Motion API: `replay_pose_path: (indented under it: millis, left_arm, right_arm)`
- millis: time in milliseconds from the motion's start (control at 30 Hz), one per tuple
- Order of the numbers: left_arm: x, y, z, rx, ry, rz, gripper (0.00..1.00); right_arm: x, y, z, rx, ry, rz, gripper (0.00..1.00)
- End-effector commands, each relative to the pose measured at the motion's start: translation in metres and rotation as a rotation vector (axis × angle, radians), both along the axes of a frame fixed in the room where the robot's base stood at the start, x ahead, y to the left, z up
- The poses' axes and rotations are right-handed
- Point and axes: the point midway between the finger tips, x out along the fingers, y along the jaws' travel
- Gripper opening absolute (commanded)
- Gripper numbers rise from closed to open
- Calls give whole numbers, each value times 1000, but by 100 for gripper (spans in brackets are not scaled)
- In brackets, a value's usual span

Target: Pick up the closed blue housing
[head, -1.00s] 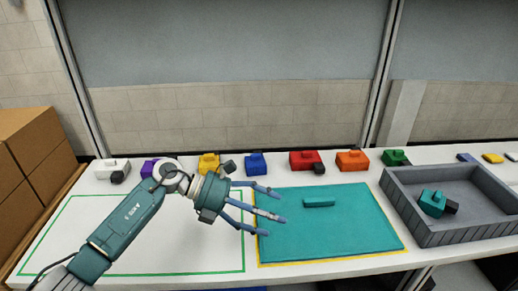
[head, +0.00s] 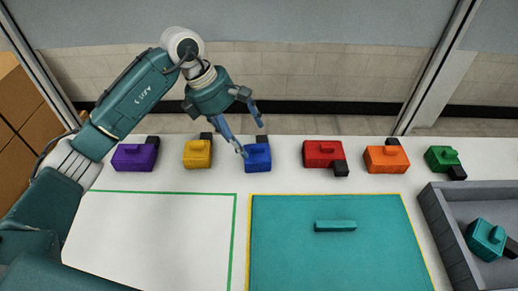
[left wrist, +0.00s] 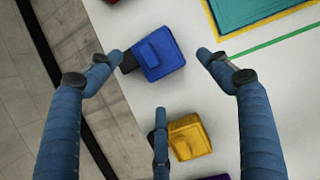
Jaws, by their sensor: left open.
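The blue housing (head: 257,159) sits on the white table in the back row, with a raised block on top and a black part at its back. It also shows in the left wrist view (left wrist: 163,55), lying between two spread fingers. My left gripper (head: 253,140) is open and empty, its fingers pointing down above and around the blue housing's back; I cannot tell whether any finger touches it. In the left wrist view, my left gripper (left wrist: 159,60) has its third finger low, in front of the yellow housing (left wrist: 188,137). My right gripper is not in view.
Purple (head: 134,158), yellow (head: 197,154), red (head: 323,154), orange (head: 386,160) and green (head: 442,159) housings share the row. In front lie a teal mat (head: 330,264) with a teal bar (head: 335,226) and a green-outlined area (head: 160,245). A grey tray (head: 447,235) holds a teal housing (head: 486,238).

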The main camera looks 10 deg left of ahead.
Motion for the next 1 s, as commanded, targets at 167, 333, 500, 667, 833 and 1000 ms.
replay_pose_path:
  millis: [167,333,500,667,833,1000]
  left_arm:
    - [2,-8,-17,-2,1,-1,78]
    - [3,-12,-31,-4,4,0,78]
    - [6,-20,-56,-5,4,-1,78]
    - [8,-23,-69,-3,0,1,78]
    - [8,-23,-70,-3,-1,0,78]
    - [8,-23,-70,-3,-1,1,54]
  right_arm:
    - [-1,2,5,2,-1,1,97]
    - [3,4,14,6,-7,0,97]
    - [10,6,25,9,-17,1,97]
    - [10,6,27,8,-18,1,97]
    - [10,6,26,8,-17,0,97]
    - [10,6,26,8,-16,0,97]
